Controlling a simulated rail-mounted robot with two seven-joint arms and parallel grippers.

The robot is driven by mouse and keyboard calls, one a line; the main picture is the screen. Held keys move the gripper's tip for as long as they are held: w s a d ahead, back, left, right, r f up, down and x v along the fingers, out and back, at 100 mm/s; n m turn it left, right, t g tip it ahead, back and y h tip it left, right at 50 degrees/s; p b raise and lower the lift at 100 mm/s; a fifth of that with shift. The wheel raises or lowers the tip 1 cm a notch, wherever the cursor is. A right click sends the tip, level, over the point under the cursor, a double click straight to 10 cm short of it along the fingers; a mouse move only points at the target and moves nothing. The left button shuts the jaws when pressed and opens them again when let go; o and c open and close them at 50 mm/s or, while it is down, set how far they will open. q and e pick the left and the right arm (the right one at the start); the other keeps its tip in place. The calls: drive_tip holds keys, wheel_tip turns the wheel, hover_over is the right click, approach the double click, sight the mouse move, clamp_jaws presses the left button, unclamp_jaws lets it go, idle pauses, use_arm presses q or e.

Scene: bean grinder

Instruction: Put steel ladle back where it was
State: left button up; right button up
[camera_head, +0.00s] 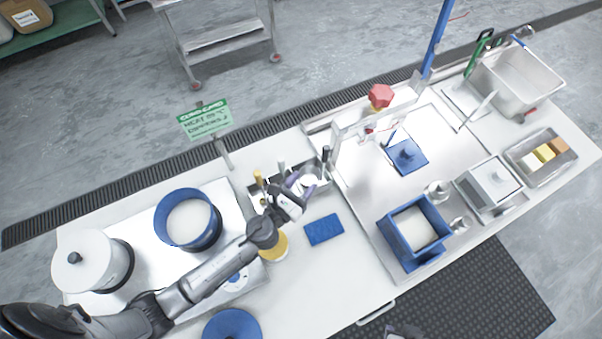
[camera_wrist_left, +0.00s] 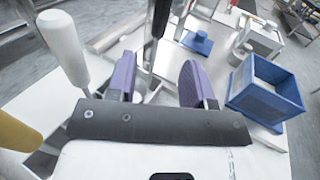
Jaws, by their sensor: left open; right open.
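A steel holder (camera_head: 262,187) stands at the back middle of the table with upright handles in it. They are a yellow handle (camera_head: 258,177), a pale handle (camera_head: 281,168) and a black handle (camera_head: 326,154). I cannot tell which handle belongs to the steel ladle; no ladle bowl shows clearly. My left gripper (camera_head: 303,182) is over the holder, its purple fingers open and empty. In the left wrist view the black handle (camera_wrist_left: 161,16) shows beyond the gap between the fingers, and the pale handle (camera_wrist_left: 63,45) is left of them. My right gripper (camera_head: 403,332) barely shows at the bottom edge.
A blue-rimmed pot (camera_head: 188,247) and a white lidded pot (camera_head: 93,263) stand at left. A blue square container (camera_head: 400,264) stands at the sink's front edge. A green sign (camera_head: 205,121) stands behind the table.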

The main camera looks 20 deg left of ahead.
use_arm(q)
drive_tip(key=shift+s+a, duration=0.1)
drive_tip(key=shift+s, duration=0.15)
drive_tip(key=s+a+f+n+g+y, duration=0.1)
drive_tip(key=s+a+n+g+y, duration=0.7)
drive_tip(key=n, duration=1.5)
drive_tip(key=s+f+n+g+h, duration=0.1)
drive_tip(key=s+n+g+h, duration=0.3)
drive_tip(key=s+n, duration=0.9)
drive_tip(key=s+g, duration=0.1)
drive_tip(key=s, duration=0.2)
drive_tip(key=shift+s+n+g, duration=0.2)
drive_tip(key=shift+n+g, duration=0.1)
drive_tip(key=shift+g, duration=0.1)
